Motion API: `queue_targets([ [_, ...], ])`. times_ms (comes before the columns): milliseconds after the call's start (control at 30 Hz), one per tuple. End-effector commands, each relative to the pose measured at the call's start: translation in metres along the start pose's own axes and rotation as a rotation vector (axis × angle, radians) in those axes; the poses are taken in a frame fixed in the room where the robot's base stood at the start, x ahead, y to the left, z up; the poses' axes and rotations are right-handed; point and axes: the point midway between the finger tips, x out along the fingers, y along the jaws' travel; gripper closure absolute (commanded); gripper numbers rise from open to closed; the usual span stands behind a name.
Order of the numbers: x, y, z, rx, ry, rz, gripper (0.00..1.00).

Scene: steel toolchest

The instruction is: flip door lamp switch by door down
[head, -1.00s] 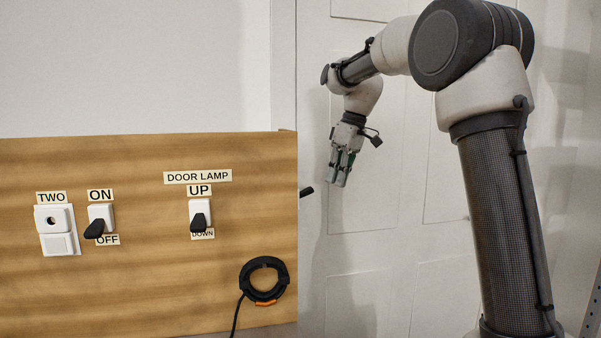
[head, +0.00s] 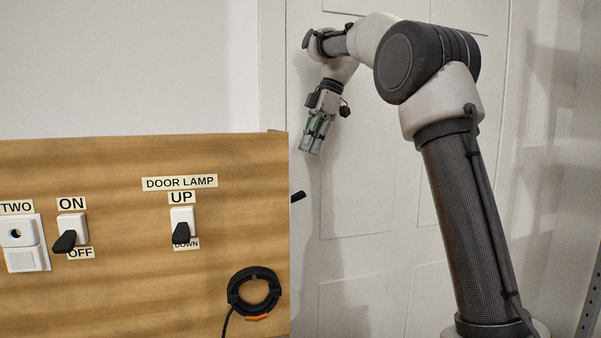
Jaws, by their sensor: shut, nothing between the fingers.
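The door lamp switch (head: 182,218) is a white plate on the wooden panel, under the labels DOOR LAMP and UP. Its black lever (head: 181,234) sits over the lower part of the plate, its end partly covering the DOWN label (head: 187,244). Whether the lever is fully down or juts outward is hard to tell. My gripper (head: 311,151) is shut and empty, fingers pointing downward. It is in the air to the right of the panel and higher in the picture than the switch, apart from it.
The wooden panel (head: 110,300) also carries an ON/OFF switch (head: 72,228) and a switch labelled TWO (head: 23,243) at left. A coiled black cable (head: 254,291) hangs below right of the lamp switch.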

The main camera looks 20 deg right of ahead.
Motion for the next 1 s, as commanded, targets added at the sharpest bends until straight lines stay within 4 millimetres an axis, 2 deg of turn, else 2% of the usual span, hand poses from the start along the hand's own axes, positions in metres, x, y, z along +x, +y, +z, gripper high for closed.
queue_targets([
  [167,0.022,-0.001,-0.001,0.0,0.0,-0.004,1.0],
  [400,0.066,-0.001,-0.001,0.0,0.0,-0.004,1.0],
  [533,0.084,-0.001,0.0,0.001,0.0,-0.002,1.0],
  [700,0.096,0.0,0.0,0.001,0.0,-0.001,1.0],
  [1000,0.098,0.0,0.0,0.001,0.0,0.0,1.0],
])
